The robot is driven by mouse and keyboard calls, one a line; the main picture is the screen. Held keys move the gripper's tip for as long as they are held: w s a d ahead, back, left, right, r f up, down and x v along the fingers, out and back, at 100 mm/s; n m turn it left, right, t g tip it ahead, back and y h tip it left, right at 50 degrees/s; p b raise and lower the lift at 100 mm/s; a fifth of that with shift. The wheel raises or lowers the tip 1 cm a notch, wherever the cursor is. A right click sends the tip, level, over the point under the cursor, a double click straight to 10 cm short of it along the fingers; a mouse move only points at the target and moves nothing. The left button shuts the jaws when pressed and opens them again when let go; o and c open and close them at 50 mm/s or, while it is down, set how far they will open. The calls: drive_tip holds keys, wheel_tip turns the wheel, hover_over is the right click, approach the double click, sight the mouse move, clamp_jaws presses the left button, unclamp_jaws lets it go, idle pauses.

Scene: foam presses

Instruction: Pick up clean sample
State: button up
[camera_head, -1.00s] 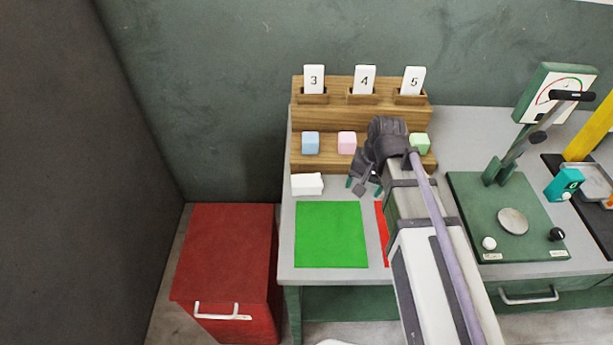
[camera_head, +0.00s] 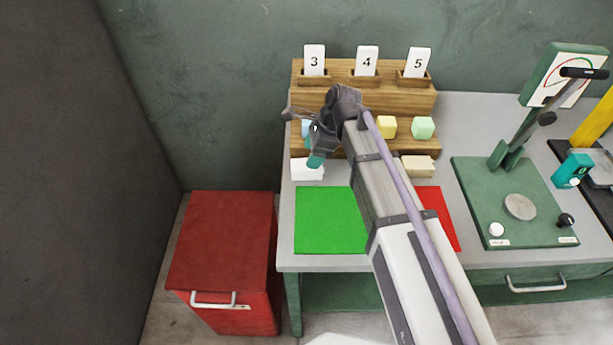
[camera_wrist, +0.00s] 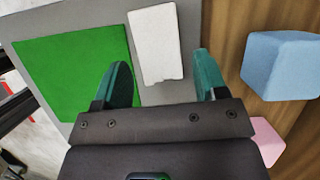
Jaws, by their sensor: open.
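My gripper (camera_head: 315,147) is open and empty above the left end of the bench. In the wrist view, its two teal fingers (camera_wrist: 163,65) point toward a white block (camera_wrist: 155,45), which shows between them, lower down. The white block also shows in the head view (camera_head: 306,172), in front of the wooden rack. A blue foam cube (camera_wrist: 280,65) sits on the rack to the right of the fingers, and a pink cube (camera_wrist: 267,141) is beside it. My arm hides the pink cube in the head view. Yellow (camera_head: 387,127) and green (camera_head: 423,128) cubes stand farther right. No label marks a clean sample.
A green mat (camera_head: 320,232) and a red mat (camera_head: 438,215) lie on the bench. A beige block (camera_head: 418,167) lies before the wooden rack (camera_head: 340,100) with cards 3, 4, 5. A green press (camera_head: 515,225) stands right. A red cabinet (camera_head: 222,245) stands left.

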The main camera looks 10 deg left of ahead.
drive_tip(key=b+x, duration=0.5)
drive_tip(key=shift+s+d+f, duration=0.15)
drive_tip(key=shift+r, duration=0.2)
drive_tip(key=shift+c, duration=0.2)
drive_tip(key=c, duration=0.6)
drive_tip(key=shift+c, duration=0.2)
